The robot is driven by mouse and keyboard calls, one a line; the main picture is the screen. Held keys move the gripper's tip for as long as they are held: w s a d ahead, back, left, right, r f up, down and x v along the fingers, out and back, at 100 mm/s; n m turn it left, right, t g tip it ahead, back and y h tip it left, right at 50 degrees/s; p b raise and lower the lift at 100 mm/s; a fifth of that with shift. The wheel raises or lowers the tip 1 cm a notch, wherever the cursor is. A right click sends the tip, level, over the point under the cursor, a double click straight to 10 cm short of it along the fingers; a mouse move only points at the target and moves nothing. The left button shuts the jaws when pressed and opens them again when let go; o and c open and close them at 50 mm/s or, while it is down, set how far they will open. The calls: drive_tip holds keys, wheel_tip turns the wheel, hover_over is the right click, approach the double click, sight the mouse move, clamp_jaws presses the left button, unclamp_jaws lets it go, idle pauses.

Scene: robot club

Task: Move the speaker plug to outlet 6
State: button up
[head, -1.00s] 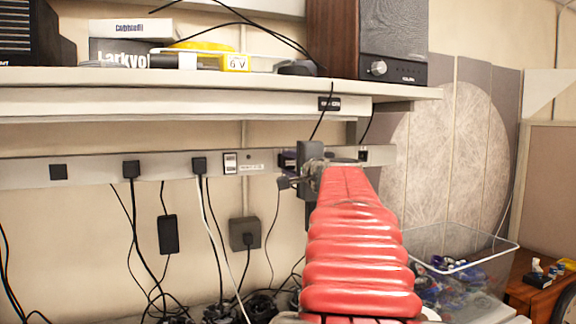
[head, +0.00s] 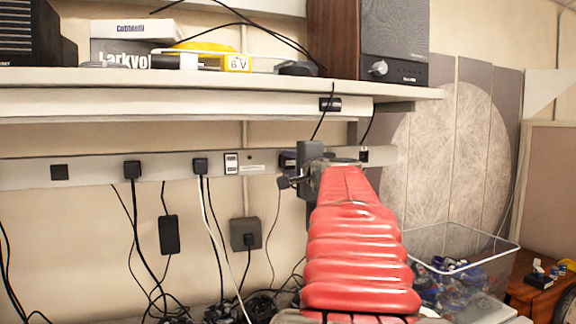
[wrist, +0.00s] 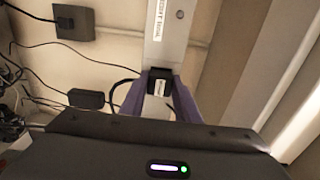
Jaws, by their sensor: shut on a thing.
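The outlet strip (head: 95,172) runs along the wall below the shelf; its outlet numbers are not readable, so I cannot tell outlet 6 apart. My gripper (wrist: 162,98) is at the strip's right part, its purple fingers shut on a black plug (wrist: 161,73) with a pale label. The plug is at the strip (wrist: 168,38); I cannot tell whether it is seated in an outlet. The speaker (head: 395,40) stands on the shelf above.
Two black plugs (head: 132,169) (head: 200,166) sit in the strip to the left, near a rocker switch (head: 231,163). A black adapter (head: 169,235) and a wall box (head: 244,234) are below among tangled cords. A clear bin (head: 455,262) stands at lower right.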

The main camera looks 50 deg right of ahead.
drive_tip(key=shift+w+d, duration=0.1)
drive_tip(key=shift+w, duration=0.1)
idle(0.9)
drive_tip(key=o, duration=1.2)
drive_tip(key=shift+o, duration=0.2)
drive_tip(key=v, duration=1.3)
drive_tip(key=shift+s, duration=0.3)
drive_tip(key=shift+a+f, duration=0.15)
drive_tip(key=shift+a, duration=0.05)
